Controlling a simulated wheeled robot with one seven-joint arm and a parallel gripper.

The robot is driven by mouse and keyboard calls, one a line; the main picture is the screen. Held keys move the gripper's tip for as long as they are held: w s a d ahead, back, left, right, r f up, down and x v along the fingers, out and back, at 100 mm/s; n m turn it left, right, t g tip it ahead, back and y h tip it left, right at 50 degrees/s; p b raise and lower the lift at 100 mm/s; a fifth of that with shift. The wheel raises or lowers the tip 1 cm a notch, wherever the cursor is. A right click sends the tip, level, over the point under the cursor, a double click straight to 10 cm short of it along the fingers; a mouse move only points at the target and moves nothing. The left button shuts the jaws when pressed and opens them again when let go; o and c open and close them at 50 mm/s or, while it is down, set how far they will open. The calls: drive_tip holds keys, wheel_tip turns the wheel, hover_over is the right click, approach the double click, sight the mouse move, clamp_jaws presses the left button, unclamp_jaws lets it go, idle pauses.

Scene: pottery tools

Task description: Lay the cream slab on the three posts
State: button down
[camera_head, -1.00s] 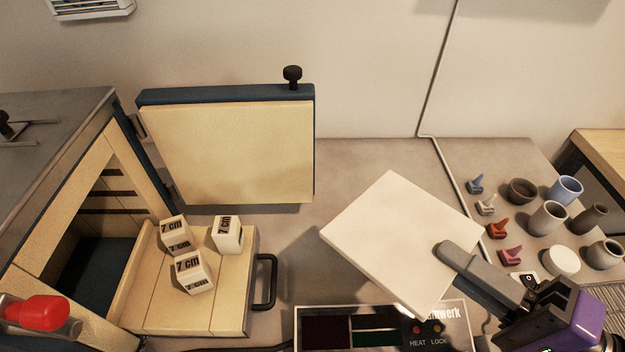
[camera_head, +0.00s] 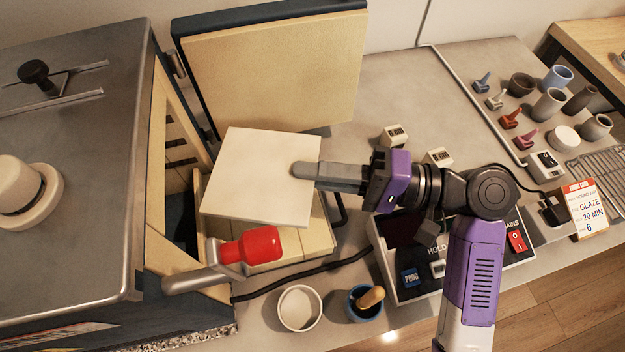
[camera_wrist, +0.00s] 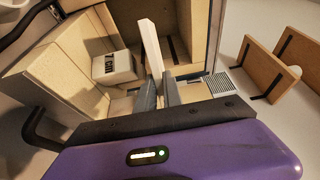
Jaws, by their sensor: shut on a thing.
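The cream slab (camera_head: 250,185) is held by its right edge in my gripper (camera_head: 305,171), which is shut on it. The slab hangs over the kiln's pull-out shelf (camera_head: 318,238) and hides the posts in the head view. In the wrist view the slab (camera_wrist: 151,45) shows edge-on between the fingertips (camera_wrist: 158,95). One white 7 cm post (camera_wrist: 113,66) stands on the shelf to the left of the slab there. The other posts cannot be made out, nor whether the slab touches any.
The open kiln door (camera_head: 275,75) stands behind the slab. A red-gripped handle (camera_head: 250,245) sticks out close in front of it. Two shorter white blocks (camera_head: 395,136) stand on the table behind my arm. A white cup (camera_head: 299,308) and a blue pot (camera_head: 364,303) stand in front.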

drive_tip(key=shift+d+f, duration=0.1)
drive_tip(key=shift+f, duration=1.55)
drive_tip(key=shift+f, duration=0.15)
drive_tip(key=c, duration=1.5)
unclamp_jaws()
drive_tip(key=d, duration=0.4)
drive_tip(key=s+d+b, duration=0.1)
drive_tip(key=d, duration=0.3)
drive_tip(key=d+b, duration=0.1)
drive_tip(key=d, duration=0.3)
drive_tip(key=shift+s, duration=0.15)
drive_tip(key=shift+r, duration=0.2)
